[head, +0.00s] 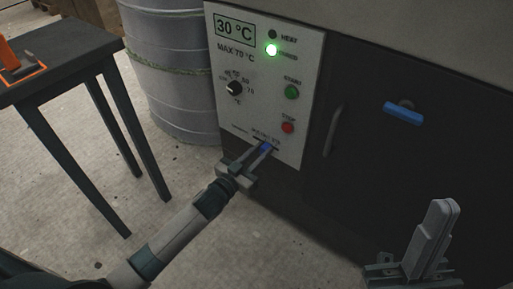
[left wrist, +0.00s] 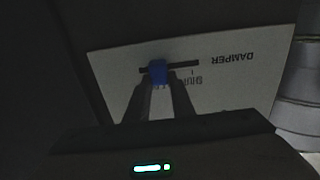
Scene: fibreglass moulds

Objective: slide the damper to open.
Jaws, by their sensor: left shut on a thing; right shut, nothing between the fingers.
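The damper is a small blue knob (head: 268,147) in a slot at the bottom of the white control panel (head: 262,100). My left gripper (head: 262,153) is shut on it from the front. In the left wrist view the blue knob (left wrist: 157,71) sits between the fingertips, in a dark slot (left wrist: 186,67) beside the upside-down word DAMPER. There the knob is nearer the slot's left end, with more bare slot to its right. My right gripper (head: 441,212) is shut and empty at the lower right, away from the panel.
The panel has a dial (head: 234,88), a lit green lamp (head: 271,50), a green button (head: 292,92) and a red button (head: 288,128). A dark door with a blue handle (head: 403,113) is to the right. A grey drum (head: 175,80) and dark table (head: 60,62) stand left.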

